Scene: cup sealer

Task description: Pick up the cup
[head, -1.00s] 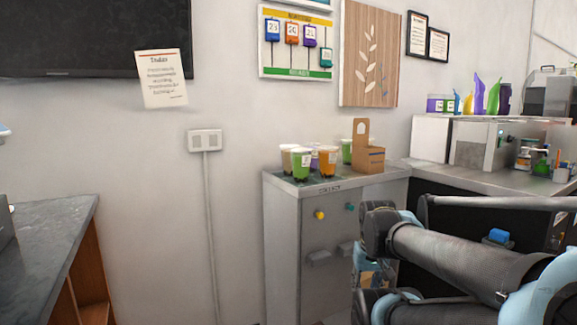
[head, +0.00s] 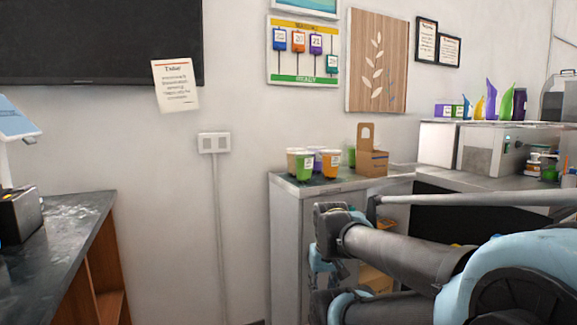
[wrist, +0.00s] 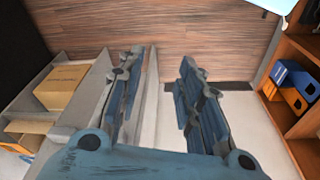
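Several filled cups stand together on top of a grey cabinet (head: 295,192) in the head view. A green cup (head: 304,168) is at the front, an orange cup (head: 331,163) is to its right, a tan cup (head: 292,160) and a purple cup (head: 318,158) are behind. Another green cup (head: 351,157) is partly hidden by a cardboard carrier (head: 372,162). My gripper (wrist: 165,72) shows in the wrist view, with its two fingers apart and nothing between them.
A dark counter (head: 60,235) stands at the left. A grey counter (head: 480,177) with a machine and bottles is at the right. My arm covers the lower right of the head view. Shelves with a cardboard box (wrist: 62,86) and blue binders (wrist: 295,85) flank my gripper.

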